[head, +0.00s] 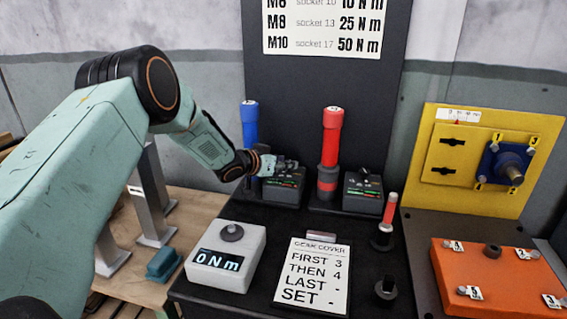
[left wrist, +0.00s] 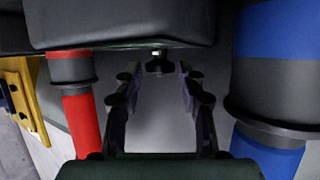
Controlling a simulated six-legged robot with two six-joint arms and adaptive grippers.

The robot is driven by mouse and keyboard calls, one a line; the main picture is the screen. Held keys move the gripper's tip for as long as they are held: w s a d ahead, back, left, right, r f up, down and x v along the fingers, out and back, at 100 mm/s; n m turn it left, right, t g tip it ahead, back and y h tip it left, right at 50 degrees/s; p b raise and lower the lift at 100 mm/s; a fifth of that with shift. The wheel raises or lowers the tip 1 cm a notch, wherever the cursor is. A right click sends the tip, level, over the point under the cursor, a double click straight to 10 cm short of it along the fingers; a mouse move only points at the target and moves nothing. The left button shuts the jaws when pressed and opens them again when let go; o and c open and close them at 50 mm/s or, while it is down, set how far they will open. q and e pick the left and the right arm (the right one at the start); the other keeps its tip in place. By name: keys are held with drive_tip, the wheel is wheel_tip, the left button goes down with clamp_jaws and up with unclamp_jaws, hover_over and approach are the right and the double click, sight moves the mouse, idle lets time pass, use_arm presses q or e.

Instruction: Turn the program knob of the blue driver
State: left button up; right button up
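The blue driver (head: 250,125) stands upright at the back of the black bench, its lower part partly hidden by my left gripper. It also shows large at the right of the left wrist view (left wrist: 285,95). Its dark control box (head: 284,198) with a small lit display stands just right of it. My left gripper (head: 278,162) is over the top of this box. In the left wrist view the gripper (left wrist: 158,75) is open, with its two fingers on either side of the small dark program knob (left wrist: 160,65). A gap shows on both sides of the knob. My right gripper is not in view.
The red driver (head: 332,130) stands close on the right, with its own control box (head: 362,193). A grey readout box (head: 232,262) and a white card (head: 312,275) are in front. A yellow panel (head: 432,140) and orange cover (head: 455,265) are at the right.

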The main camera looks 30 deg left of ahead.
use_arm(q)
clamp_jaws()
drive_tip(key=shift+f, duration=0.1)
drive_tip(key=shift+d+n+y+b, duration=0.25)
drive_tip(key=shift+n+y+b, duration=0.65)
drive_tip(key=shift+y, duration=0.1)
drive_tip(key=shift+d+n+y, duration=0.1)
drive_tip(key=shift+n+y, duration=0.6)
drive_tip(key=shift+y, duration=0.2)
drive_tip(key=shift+d+n+y+p, duration=0.15)
drive_tip(key=shift+n+y+p, duration=0.5)
drive_tip(key=shift+n+y, duration=0.4)
drive_tip(key=shift+w+d+n+g+y+p, duration=0.15)
drive_tip(key=shift+n+g+y+p, duration=0.45)
drive_tip(key=shift+n+y+p, duration=0.8)
